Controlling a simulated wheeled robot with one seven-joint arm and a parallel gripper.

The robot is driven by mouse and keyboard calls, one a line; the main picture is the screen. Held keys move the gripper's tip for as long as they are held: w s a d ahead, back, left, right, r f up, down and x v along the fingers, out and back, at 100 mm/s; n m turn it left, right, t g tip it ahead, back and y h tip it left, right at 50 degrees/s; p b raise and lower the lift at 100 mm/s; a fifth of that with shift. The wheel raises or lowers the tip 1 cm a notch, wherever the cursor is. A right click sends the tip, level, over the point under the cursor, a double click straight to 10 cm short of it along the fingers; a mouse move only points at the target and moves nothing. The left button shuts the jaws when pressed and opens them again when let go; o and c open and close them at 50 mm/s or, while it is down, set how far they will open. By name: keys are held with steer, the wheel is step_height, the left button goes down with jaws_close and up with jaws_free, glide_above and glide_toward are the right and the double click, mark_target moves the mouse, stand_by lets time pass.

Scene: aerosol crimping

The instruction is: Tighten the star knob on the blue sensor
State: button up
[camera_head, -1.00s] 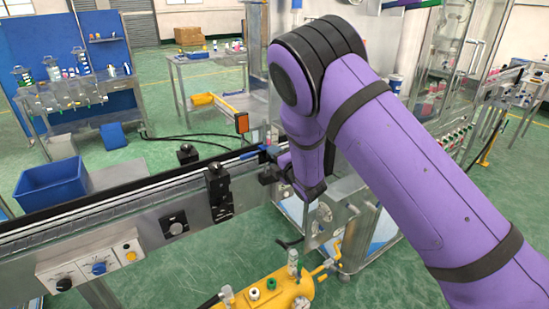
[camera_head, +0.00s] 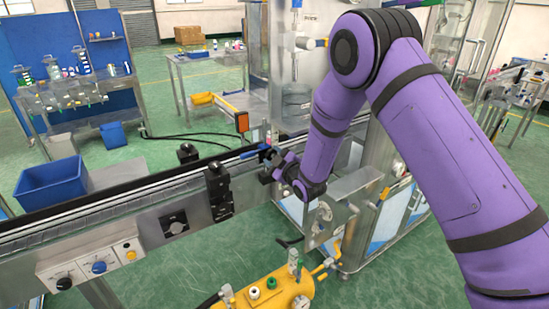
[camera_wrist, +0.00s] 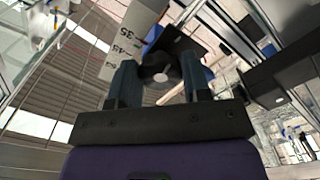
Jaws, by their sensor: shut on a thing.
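The blue sensor (camera_head: 255,152) is mounted at the far end of the conveyor rail. The star knob (camera_wrist: 161,74) is a dark round piece with a lighter centre, seen between the fingers in the wrist view. My gripper (camera_wrist: 160,70) is shut on the knob, one finger on each side. In the head view my gripper (camera_head: 273,162) is small and beside the blue sensor; the knob is too hidden there to make out.
The conveyor (camera_head: 120,205) runs to the left, with a black bracket (camera_head: 218,190) on its near side. A steel machine with a glass chamber (camera_head: 293,100) stands behind my gripper. A yellow tank (camera_head: 275,292) is below. A blue bin (camera_head: 50,187) is at left.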

steer(key=shift+m, duration=1.1)
steer(key=o, duration=0.9)
steer(key=shift+o, duration=0.2)
steer(key=v, duration=1)
steer(key=shift+s+d, duration=0.25)
steer(key=shift+s, duration=0.1)
